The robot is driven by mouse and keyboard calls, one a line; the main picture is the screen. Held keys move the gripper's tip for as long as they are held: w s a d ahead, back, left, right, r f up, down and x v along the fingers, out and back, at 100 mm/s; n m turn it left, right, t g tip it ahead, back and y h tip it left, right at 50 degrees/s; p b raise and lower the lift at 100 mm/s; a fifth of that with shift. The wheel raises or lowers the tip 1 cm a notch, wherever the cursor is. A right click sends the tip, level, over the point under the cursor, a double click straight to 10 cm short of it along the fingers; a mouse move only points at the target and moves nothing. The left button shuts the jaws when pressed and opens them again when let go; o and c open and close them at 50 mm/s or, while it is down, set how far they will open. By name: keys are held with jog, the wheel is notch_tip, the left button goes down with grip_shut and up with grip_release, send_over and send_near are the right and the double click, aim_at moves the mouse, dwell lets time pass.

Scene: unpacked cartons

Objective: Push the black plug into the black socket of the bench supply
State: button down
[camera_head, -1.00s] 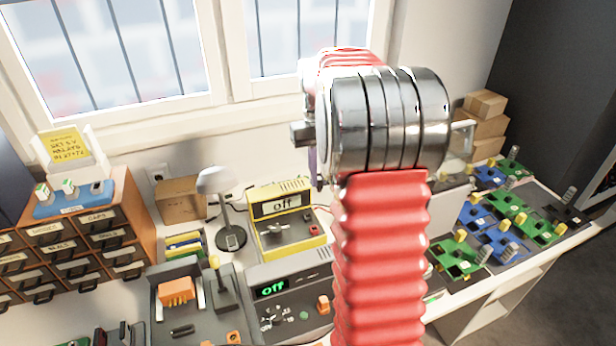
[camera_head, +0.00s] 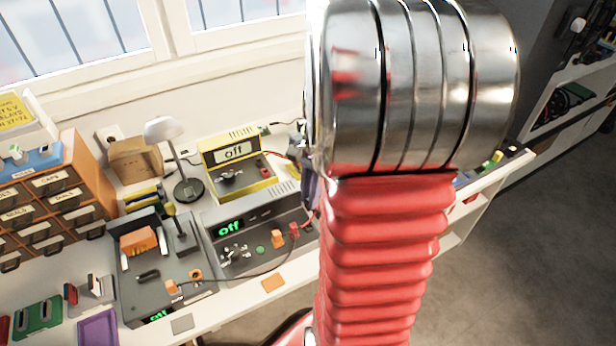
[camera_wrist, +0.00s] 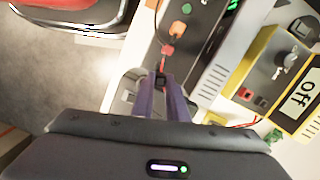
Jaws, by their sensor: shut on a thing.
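My gripper (camera_wrist: 162,88) has purple fingers, shut on a small black plug (camera_wrist: 160,80) in the wrist view. The plug is beside the front edge of a grey unit (camera_wrist: 212,62), near a red plug (camera_wrist: 168,49); whether it touches a socket I cannot tell. In the head view the grey unit (camera_head: 262,213) shows a green "off" display, with an orange block (camera_head: 278,239) and the red plug (camera_head: 294,230) on its front. A black socket is not clearly visible on it. My arm hides most of the gripper in the head view.
A yellow unit (camera_head: 238,163) reading "off" stands behind the grey one. A lamp (camera_head: 188,188) and a grey station (camera_head: 150,262) stand to the left. A dark cable (camera_head: 245,277) crosses the bench front. Drawers (camera_head: 70,190) stand far left.

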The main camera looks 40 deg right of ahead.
jog(key=shift+s+a+f+m, duration=0.3)
jog(key=shift+f+m, duration=0.15)
jog(key=shift+m, duration=0.15)
jog(key=shift+f+m, duration=0.15)
jog(key=shift+m, duration=0.35)
jog(key=shift+w+d+m, duration=0.25)
jog(key=shift+m, duration=0.35)
jog(key=shift+f, duration=0.15)
jog(key=shift+f, duration=2.6)
jog(key=shift+f, duration=0.65)
jog(key=c, duration=1.7)
grip_release()
jog(key=shift+o, duration=0.2)
jog(key=shift+r, duration=0.1)
